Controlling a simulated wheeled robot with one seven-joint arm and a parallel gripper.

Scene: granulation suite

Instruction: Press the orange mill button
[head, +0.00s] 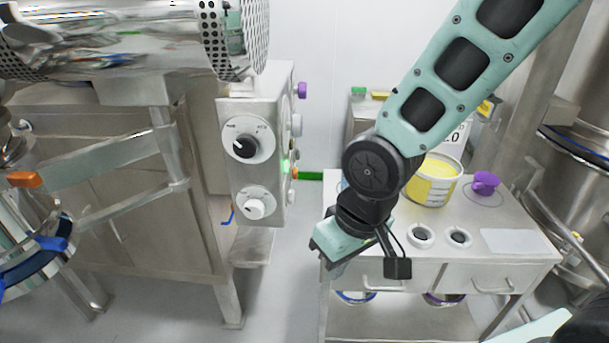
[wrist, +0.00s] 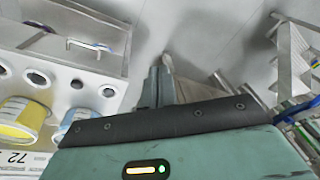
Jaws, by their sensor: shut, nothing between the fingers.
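A metal control box (head: 258,160) hangs left of centre in the head view. A small orange piece (head: 294,172) shows at the edge of its narrow right side, beside a green light (head: 285,166); this side is seen at a steep slant, so I cannot tell its full shape. My gripper (head: 328,258) is right of the box and lower, apart from it, pointing down; its fingertips are hard to see there. In the wrist view my gripper (wrist: 166,70) is shut and empty. I cannot make out the orange piece in the wrist view.
A steel cart (head: 515,262) stands right, with a yellow-filled tub (head: 432,182) and a purple object (head: 485,182). The box front has a black knob (head: 243,146) and a white knob (head: 254,208). An orange handle (head: 25,179) is at far left. Floor (head: 285,290) between cart and cabinet is clear.

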